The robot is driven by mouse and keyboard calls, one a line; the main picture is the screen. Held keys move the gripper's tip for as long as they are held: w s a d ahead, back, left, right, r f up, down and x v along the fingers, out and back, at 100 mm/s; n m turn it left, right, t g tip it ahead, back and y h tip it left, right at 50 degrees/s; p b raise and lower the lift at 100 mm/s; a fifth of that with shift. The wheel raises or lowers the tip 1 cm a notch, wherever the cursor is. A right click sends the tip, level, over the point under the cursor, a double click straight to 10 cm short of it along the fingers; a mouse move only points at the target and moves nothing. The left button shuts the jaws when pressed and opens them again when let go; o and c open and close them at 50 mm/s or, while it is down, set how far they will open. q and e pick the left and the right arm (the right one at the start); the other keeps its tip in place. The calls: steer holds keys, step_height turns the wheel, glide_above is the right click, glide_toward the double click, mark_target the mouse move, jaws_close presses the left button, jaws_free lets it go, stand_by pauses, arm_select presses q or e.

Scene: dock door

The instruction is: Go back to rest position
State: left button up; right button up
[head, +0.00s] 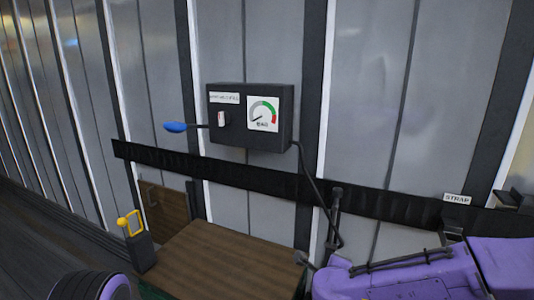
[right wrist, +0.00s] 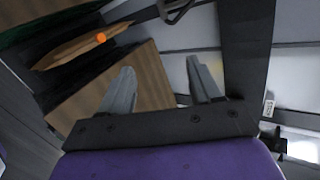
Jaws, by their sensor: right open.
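My right gripper (right wrist: 159,68) is open in the right wrist view, its two grey fingers apart with nothing between them. In the head view my purple right arm comes in from the lower right, in front of the wall below the control box (head: 251,138). My left gripper is not in view; only a rounded purple part, likely of my left arm, shows at the bottom left.
The control box has a gauge (head: 263,114) and a blue-handled lever (head: 175,127) pointing left. A black rail (head: 240,177) crosses the wall. A brown platform (head: 215,255) and a yellow handle (head: 133,221) are below. A STRAP label (head: 457,198) is at right.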

steer(key=s+d+f+n+g+y, duration=0.1)
steer(key=s+d+f+n+g, duration=0.1)
steer(key=s+f+n, duration=0.6)
steer(key=s+d+f+n+g+y, duration=0.1)
steer(key=s+f+n, duration=0.3)
steer(key=s+f, duration=0.8)
steer(key=s+d+f+n+g, duration=0.1)
steer(key=s+d+f+n, duration=0.1)
steer(key=s, duration=0.3)
steer(key=s+d+f+n+g+h, duration=0.1)
steer(key=s+d+f+g, duration=0.1)
steer(key=s, duration=0.4)
steer(key=s+d+f+n+g, duration=0.1)
steer(key=s+d+f+n, duration=0.1)
steer(key=s+d+f, duration=0.2)
steer(key=shift+s+d+f+n+g+h, duration=0.25)
steer(key=shift+s+d+n+g+h, duration=0.05)
steer(key=shift+s+d, duration=0.55)
steer(key=shift+w, duration=0.1)
